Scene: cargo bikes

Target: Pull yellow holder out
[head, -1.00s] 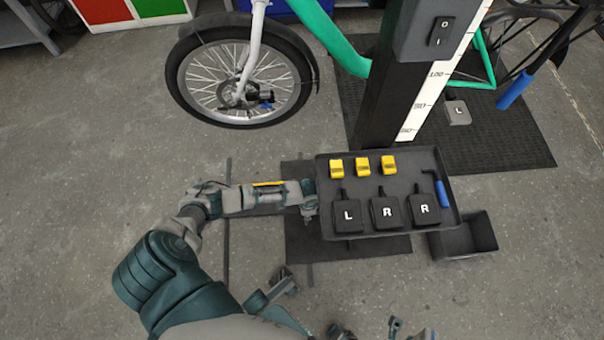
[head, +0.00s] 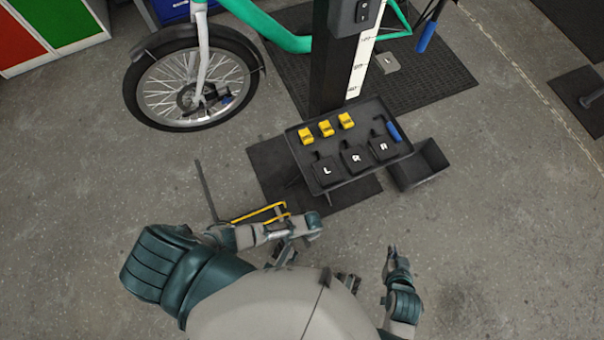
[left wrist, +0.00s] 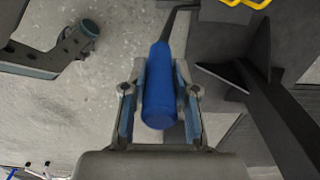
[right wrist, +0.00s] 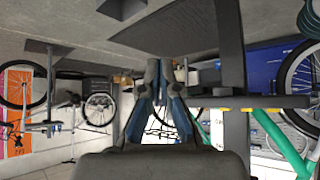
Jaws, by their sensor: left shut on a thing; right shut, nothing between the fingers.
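A thin yellow frame (head: 260,212), which looks like the yellow holder, shows beside my left forearm in the head view. My left gripper (left wrist: 160,95) is shut on a blue handle (left wrist: 159,85) with a dark bent shaft. My right gripper (right wrist: 163,85) is shut and empty; in the head view (head: 391,255) it is low, right of centre, apart from the tray.
A black tray (head: 330,188) on the stand post (head: 325,75) holds yellow blocks (head: 326,128), black lettered pieces (head: 354,158) and a blue-handled tool (head: 394,131). An open dark bin (head: 418,170) is beside it. A bike wheel (head: 190,85) stands at upper left. The right floor is mostly clear.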

